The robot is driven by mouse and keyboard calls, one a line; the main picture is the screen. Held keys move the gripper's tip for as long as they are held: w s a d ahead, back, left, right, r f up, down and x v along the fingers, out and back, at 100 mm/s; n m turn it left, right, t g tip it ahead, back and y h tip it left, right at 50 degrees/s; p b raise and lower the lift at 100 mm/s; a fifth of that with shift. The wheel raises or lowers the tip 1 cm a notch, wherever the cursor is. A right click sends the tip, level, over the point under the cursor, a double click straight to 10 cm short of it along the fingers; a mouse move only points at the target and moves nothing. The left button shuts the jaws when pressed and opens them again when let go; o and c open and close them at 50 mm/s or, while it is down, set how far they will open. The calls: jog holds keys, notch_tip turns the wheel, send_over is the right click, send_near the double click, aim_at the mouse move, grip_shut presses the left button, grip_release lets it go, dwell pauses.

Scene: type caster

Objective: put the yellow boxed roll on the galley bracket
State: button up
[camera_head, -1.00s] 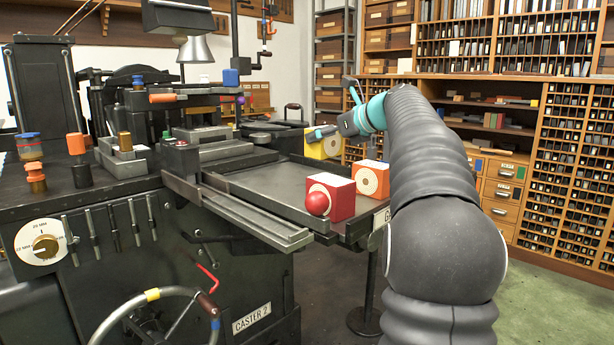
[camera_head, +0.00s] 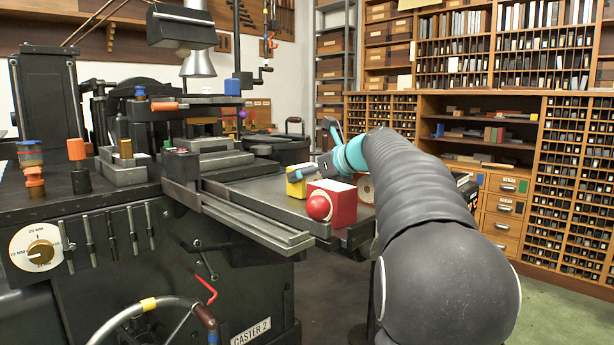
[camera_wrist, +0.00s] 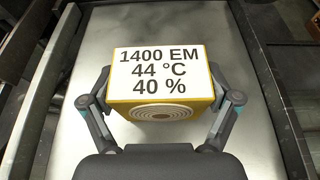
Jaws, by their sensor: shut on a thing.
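The yellow boxed roll (camera_head: 296,186) is held between the fingers of my gripper (camera_head: 311,171), just behind and left of the red box. In the wrist view my gripper (camera_wrist: 160,90) is shut on the sides of the yellow boxed roll (camera_wrist: 158,108), whose white label reads 1400 EM, 44 °C, 40 %. Below it is a flat grey metal surface (camera_wrist: 82,125). In the head view this flat shelf (camera_head: 262,194), seemingly the galley bracket, sticks out from the caster. I cannot tell whether the roll touches it.
The shelf's left part is bare. Wooden type cabinets (camera_head: 560,150) stand behind.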

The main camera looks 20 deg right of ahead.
jog(key=shift+f, duration=0.15)
jog(key=o, duration=1.1)
jog(key=shift+c, duration=0.2)
jog(key=shift+s+r, duration=0.1)
jog(key=shift+r, duration=0.15)
jog(key=v, duration=1.1)
jog(key=shift+s+d+p, duration=0.25)
jog(key=shift+s+p, duration=0.05)
jog(key=shift+p, duration=0.1)
jog(key=shift+r, duration=0.15)
